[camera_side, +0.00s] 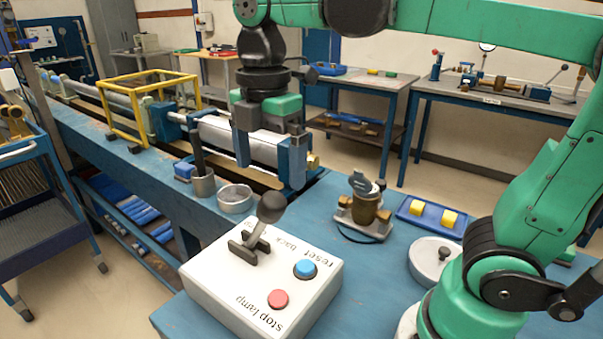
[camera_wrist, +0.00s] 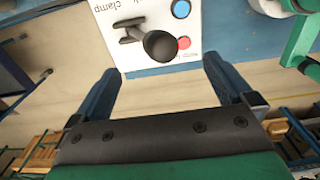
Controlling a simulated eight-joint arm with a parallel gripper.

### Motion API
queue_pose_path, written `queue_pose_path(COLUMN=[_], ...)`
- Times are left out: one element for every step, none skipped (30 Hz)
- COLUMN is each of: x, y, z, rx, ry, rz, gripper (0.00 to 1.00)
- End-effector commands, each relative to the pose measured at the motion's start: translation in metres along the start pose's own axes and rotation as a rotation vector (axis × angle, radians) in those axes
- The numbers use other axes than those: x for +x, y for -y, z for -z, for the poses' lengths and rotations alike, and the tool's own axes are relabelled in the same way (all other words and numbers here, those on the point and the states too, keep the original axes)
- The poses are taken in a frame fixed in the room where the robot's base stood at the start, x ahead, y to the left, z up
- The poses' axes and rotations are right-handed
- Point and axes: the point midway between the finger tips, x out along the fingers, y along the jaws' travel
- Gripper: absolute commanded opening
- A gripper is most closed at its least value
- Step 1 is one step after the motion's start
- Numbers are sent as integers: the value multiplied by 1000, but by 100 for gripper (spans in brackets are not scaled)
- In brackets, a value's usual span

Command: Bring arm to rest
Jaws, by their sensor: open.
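My gripper (camera_side: 268,148) hangs pointing down from my green arm, over the meter bench in the side view. In the wrist view its two blue fingers (camera_wrist: 160,68) are spread wide, with nothing between them. The white control box (camera_side: 225,283) stands on the blue table in front of the gripper, apart from it. It carries a black lever (camera_side: 262,225), a blue button (camera_side: 305,268) and a red button (camera_side: 278,299). The lever also shows in the wrist view (camera_wrist: 158,45), beyond the fingertips. In the side view the fingertips overlap the bench clamp, so their exact gap from it is unclear.
A grey cylinder (camera_side: 240,143) lies along the bench behind the gripper. A yellow frame (camera_side: 122,83) stands farther left. A metal cup (camera_side: 235,199), a brass meter (camera_side: 365,206) and a blue tray (camera_side: 413,218) with yellow blocks surround the control box.

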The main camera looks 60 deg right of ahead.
Motion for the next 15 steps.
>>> queue_pose_path(x=[4, 9, 15, 20, 24, 30, 34, 39, 45, 50, 54, 57, 54, 52, 50], y=[0, 0, 0, 0, 0, 0, 0, 0, 0, 0, 0, 3, 0, -5, -9], z=[0, 0, 0, 0, 0, 0, 0, 0, 0, 0, 0, 0, 0, 0, 0], rx=[0, 0, 0, 0, 0, 0, 0, 0, 0, 0, 0, 0, 0, 1, 0], ry=[0, 0, 0, 0, 0, 0, 0, 0, 0, 0, 0, 0, 0, 0, 0], rz=[0, 0, 0, 0, 0, 0, 0, 0, 0, 0, 0, 0, 0, 0, 0], gripper=[100, 100, 100, 100, 100, 100, 100, 100, 100, 100, 100, 100, 100, 100, 100])
